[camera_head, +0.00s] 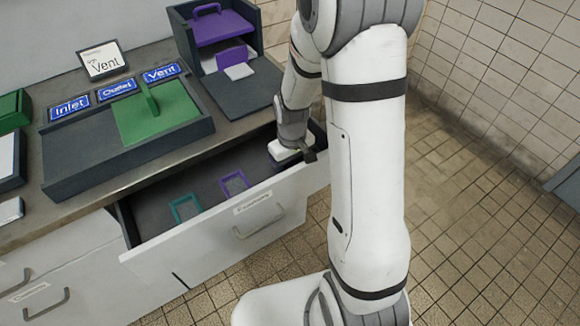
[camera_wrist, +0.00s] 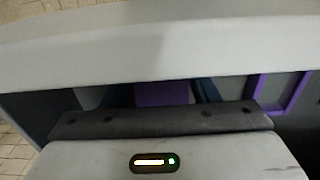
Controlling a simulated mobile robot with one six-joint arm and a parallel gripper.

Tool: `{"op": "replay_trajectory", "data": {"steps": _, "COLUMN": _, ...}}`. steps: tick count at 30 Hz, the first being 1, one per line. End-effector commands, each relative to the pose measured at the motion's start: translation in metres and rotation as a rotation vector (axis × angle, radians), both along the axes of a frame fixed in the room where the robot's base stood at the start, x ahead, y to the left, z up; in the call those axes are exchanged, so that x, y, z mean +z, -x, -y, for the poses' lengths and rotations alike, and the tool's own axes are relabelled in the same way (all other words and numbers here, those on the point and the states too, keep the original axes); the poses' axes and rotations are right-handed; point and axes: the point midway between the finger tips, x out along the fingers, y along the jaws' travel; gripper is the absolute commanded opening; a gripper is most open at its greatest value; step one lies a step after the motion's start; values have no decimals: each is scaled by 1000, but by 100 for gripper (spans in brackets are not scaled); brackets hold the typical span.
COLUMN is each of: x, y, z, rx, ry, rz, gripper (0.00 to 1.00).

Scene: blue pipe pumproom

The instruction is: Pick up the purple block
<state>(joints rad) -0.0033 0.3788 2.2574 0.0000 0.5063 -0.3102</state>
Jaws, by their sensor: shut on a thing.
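A purple block (camera_wrist: 162,94) shows in the wrist view between the fingers of my gripper (camera_wrist: 160,88), just below the pale drawer edge. My gripper is shut on it. Only a small upper part of the block is visible; the gripper body and drawer edge hide the rest. In the head view the end of my arm is at the right end of the open drawer (camera_head: 160,222), and the fingers and the block are hidden there. I cannot tell whether the block touches the drawer floor.
A teal frame (camera_head: 185,207) and a purple frame (camera_head: 234,183) lie in the drawer; the purple one also shows in the wrist view (camera_wrist: 284,92). The drawer's pale front (camera_wrist: 150,50) is close to my gripper. A dark tray (camera_head: 80,155) with a green lid stands on the counter.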

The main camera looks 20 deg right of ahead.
Motion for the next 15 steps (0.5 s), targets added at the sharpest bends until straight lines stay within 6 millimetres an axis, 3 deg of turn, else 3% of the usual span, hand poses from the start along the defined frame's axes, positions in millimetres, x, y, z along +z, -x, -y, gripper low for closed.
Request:
{"op": "replay_trajectory", "data": {"steps": 5, "x": 27, "y": -1, "z": 0, "rx": 0, "ry": 0, "rz": 6, "gripper": 29}}
{"op": "replay_trajectory", "data": {"steps": 13, "x": 95, "y": -1, "z": 0, "rx": 1, "ry": 0, "rz": 7, "gripper": 29}}
{"op": "replay_trajectory", "data": {"steps": 15, "x": 109, "y": -1, "z": 0, "rx": 1, "ry": 0, "rz": 7, "gripper": 21}}
